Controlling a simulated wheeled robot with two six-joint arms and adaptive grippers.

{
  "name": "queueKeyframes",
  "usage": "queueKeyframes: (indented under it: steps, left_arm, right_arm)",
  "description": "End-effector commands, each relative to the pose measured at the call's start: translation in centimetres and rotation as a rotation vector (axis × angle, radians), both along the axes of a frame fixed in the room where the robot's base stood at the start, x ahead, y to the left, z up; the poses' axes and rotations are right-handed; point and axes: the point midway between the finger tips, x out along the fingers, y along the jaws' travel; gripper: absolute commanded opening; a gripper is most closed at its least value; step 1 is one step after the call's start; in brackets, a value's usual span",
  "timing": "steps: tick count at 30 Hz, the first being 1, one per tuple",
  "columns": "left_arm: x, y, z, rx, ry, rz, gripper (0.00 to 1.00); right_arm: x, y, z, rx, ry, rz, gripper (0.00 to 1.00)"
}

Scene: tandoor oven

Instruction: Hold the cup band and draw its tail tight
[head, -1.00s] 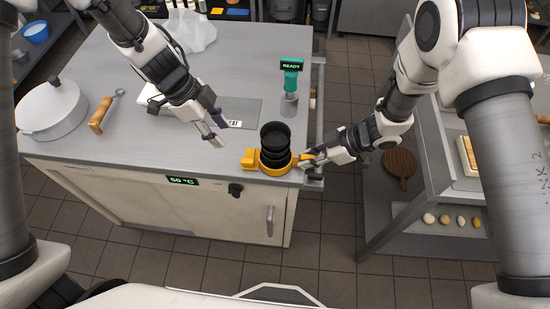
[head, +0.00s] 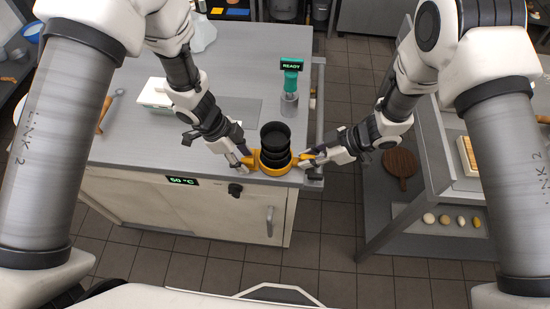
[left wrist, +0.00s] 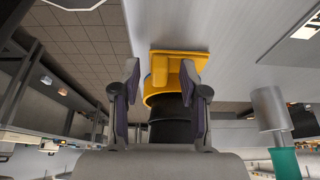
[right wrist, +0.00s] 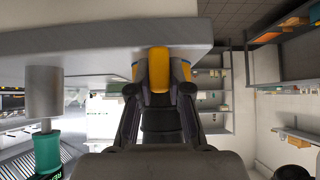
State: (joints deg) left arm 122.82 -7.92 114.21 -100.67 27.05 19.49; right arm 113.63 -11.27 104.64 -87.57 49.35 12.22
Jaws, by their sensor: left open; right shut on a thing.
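A stack of black cups (head: 276,138) stands upright near the counter's front right corner. The yellow cup band (head: 277,171) goes around its lower part. My left gripper (head: 247,162) is open at the band's left side, by its yellow block. In the left wrist view the fingers stand apart, with the yellow block (left wrist: 160,72) between and just beyond their tips; contact cannot be told. My right gripper (head: 303,160) is shut on the band's yellow tail at the right side. The tail (right wrist: 158,68) shows between its fingers in the right wrist view.
A grey post with a teal top and a READY display (head: 291,65) stands behind the cups. A white box (head: 155,93) lies on the counter (head: 235,70) at left. The counter's front and right edges are close to the cups. A side table (head: 405,215) stands at right.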

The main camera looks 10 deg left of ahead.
Motion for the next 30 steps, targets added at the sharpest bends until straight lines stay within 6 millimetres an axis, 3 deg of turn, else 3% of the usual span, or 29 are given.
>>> queueKeyframes:
  steps: [2, 6, 14, 30]
  left_arm:
    - [0.0, 0.0, 0.0, 0.0, 0.0, 0.0, 0.44]
    - [0.0, 0.0, 0.0, 0.0, 0.0, 0.001, 0.0]
    - [-0.2, 0.0, 0.0, -0.001, 0.002, 0.001, 0.0]
    - [-2.9, 0.0, 0.0, -0.001, 0.004, 0.001, 0.0]
  right_arm:
    - [0.0, 0.0, 0.0, 0.0, 0.0, 0.0, 0.0]
    - [0.0, 0.0, 0.0, 0.0, 0.0, 0.0, 0.0]
    - [0.0, 0.0, 0.0, 0.0, 0.0, 0.0, 0.0]
    - [0.0, 0.0, 0.0, 0.0, 0.001, -0.001, 0.0]
